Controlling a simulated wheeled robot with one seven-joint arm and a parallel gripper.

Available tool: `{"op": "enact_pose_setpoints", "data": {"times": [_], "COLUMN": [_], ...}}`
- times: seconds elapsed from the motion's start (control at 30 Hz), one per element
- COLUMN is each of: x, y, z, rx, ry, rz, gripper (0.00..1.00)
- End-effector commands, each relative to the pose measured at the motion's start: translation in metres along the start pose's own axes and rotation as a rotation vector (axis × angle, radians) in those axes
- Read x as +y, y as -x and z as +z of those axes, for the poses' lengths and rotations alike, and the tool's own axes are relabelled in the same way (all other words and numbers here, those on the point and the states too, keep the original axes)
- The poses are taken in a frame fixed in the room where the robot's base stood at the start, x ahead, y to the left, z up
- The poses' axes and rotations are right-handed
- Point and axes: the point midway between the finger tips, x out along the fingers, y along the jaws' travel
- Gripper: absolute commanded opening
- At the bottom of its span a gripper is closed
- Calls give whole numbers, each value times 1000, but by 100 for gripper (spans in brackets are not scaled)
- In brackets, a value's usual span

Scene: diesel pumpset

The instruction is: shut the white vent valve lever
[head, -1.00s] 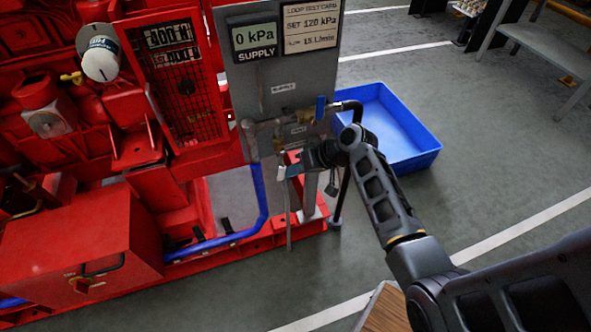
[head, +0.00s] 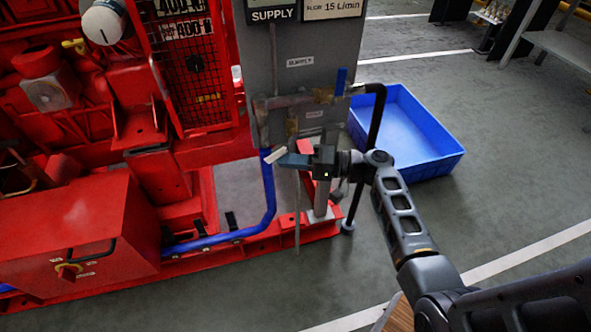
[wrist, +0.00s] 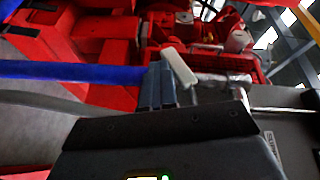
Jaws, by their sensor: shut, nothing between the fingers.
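The white vent valve lever (head: 275,154) shows as a short, pale, tilted bar just left of my fingertips, below the pipework on the grey panel. In the wrist view the lever (wrist: 180,68) slants beside the fingertips, at their right. My gripper (head: 288,160) is shut with nothing held and points left at the lever. In the wrist view the shut fingers (wrist: 160,88) are right beside the lever; they look touching or nearly so, and I cannot tell which. The vent valve's body is mostly hidden behind my gripper.
A blue supply lever (head: 341,82) stands upright above my gripper. A blue hose (head: 268,190) runs down at the left, and a dark hose (head: 376,125) bends down at the right. A red frame (head: 270,238) lies below. A blue tray (head: 410,125) is on the floor.

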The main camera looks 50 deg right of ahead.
Motion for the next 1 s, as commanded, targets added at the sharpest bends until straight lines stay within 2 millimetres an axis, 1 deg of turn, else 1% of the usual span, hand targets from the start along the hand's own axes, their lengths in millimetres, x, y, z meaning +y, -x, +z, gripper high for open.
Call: {"op": "enact_pose_setpoints", "data": {"times": [0.03, 0.4, 0.6, 1.0], "x": [5, -9, -14, -17], "y": [-3, -13, -16, -17], "z": [3, 3, 3, 3], "rx": [8, 68, 67, 66], "ry": [-16, -120, -115, -116], "rz": [-39, -275, -268, -266], "gripper": [0, 0, 0, 0]}}
